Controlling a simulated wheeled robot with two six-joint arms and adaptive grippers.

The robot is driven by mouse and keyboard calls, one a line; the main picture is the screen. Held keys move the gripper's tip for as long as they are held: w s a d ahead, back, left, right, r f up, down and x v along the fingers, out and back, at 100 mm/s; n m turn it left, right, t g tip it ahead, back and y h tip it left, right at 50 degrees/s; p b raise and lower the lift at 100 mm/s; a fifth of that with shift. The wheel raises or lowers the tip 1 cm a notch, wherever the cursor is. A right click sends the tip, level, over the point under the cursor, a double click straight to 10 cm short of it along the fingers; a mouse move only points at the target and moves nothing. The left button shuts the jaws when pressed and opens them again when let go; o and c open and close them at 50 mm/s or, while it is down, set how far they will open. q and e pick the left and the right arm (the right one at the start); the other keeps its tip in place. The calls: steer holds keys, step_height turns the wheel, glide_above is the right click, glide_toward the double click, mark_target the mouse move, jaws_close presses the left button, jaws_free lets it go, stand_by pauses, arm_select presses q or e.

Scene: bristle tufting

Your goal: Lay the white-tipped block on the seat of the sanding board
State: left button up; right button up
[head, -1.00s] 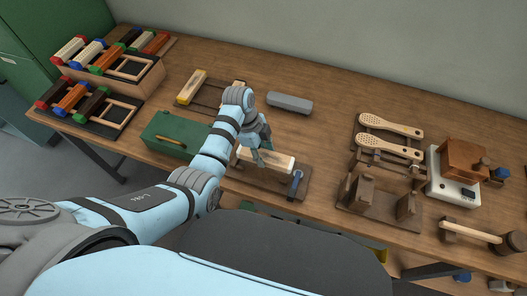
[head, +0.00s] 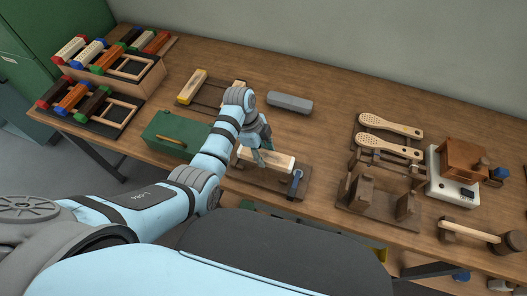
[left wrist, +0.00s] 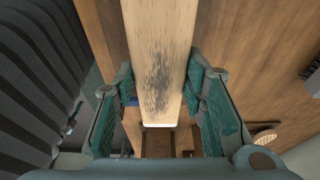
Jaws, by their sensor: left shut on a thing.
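My left gripper (head: 262,148) is shut on the block from above. In the left wrist view the block (left wrist: 160,60) runs between the two fingers of the gripper (left wrist: 158,100), with grey worn marks on its face and its white tip (left wrist: 158,125) at the near end. I cannot tell whether the block touches the seat. My right gripper is not in view.
A green box (head: 160,143) stands left of the board. A grey block (head: 290,103) and a dark rack with a yellow-ended bar (head: 192,86) lie behind. Brown stands (head: 372,200) and wooden brushes (head: 390,126) are on the right. Bare tabletop (head: 325,140) lies between.

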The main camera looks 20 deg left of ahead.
arm_select(q)
steer(key=shift+f+b, duration=1.25)
steer(key=shift+f, duration=0.8)
steer(key=shift+f, duration=0.3)
steer(key=o, duration=1.8)
steer(key=shift+c, duration=0.2)
steer(key=p+v, duration=0.5)
steer(key=p, duration=0.1)
steer(key=shift+r, duration=0.4)
steer(key=shift+a+r, duration=0.15)
steer(key=shift+r, duration=0.05)
steer(key=shift+v, duration=0.9)
